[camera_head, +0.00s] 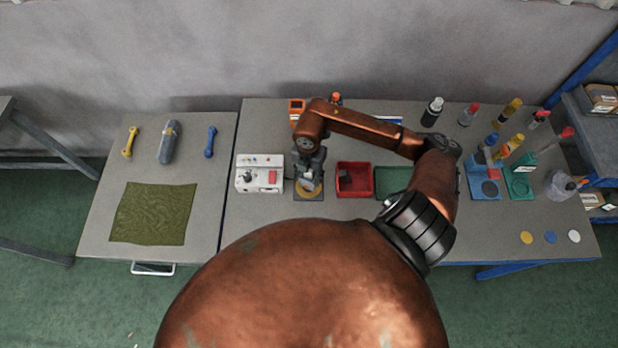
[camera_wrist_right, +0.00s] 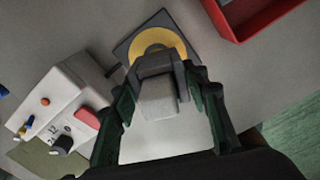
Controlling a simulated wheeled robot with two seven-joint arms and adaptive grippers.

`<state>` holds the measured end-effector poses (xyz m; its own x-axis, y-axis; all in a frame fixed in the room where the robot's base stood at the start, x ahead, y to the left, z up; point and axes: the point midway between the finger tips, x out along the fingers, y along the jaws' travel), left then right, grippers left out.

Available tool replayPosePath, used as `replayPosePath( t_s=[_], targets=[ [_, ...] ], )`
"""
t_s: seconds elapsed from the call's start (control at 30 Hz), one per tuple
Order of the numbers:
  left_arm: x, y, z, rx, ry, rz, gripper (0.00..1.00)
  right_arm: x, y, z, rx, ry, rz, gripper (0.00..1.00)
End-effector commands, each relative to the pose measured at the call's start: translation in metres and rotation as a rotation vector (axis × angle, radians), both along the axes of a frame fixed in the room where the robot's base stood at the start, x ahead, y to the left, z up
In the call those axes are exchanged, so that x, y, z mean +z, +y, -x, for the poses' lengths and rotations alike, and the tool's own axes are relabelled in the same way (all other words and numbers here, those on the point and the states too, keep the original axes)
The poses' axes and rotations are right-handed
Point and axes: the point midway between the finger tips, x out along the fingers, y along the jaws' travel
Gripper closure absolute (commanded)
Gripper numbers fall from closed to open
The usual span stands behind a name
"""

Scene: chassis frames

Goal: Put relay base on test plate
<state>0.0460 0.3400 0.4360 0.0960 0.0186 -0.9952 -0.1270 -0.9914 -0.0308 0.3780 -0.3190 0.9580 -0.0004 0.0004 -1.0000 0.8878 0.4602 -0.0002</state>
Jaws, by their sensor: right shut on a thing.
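My right gripper (camera_head: 310,170) is shut on the relay base, a grey block with a paler face. In the right wrist view the relay base (camera_wrist_right: 158,98) sits between the two fingers of the gripper (camera_wrist_right: 163,100). The test plate (camera_head: 315,198) is a dark square with a yellow disc on it. It also shows in the right wrist view (camera_wrist_right: 126,50), just beyond the relay base, which covers part of the disc. I cannot tell whether the base touches the plate. My left gripper is not in view.
A white box with a knob and red button (camera_head: 260,187) stands close left of the plate. A red bin (camera_head: 355,194) with a dark item inside is close right, then a green tray (camera_head: 388,178). Bottles and blue and green stands fill the right. A green cloth (camera_head: 153,213) lies left.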

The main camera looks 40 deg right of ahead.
Motion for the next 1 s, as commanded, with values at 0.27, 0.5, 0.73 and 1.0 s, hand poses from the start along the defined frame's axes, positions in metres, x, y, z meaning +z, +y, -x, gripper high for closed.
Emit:
replayPosePath(
  t_s=[0.27, 0.5, 0.73, 1.0],
  targets=[
    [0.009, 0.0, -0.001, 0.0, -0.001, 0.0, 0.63, -0.027, -0.002, -0.004, 0.0, 0.002, -0.001, 0.86],
    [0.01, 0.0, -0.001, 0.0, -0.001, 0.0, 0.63, -0.037, -0.003, -0.005, 0.001, -0.001, 0.0, 0.86],
    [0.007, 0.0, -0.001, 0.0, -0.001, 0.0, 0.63, -0.041, -0.003, -0.005, 0.001, 0.0, 0.0, 0.56],
    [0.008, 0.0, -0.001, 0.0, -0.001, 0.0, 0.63, -0.04, -0.003, -0.005, 0.001, 0.0, 0.0, 0.41]
  ],
)
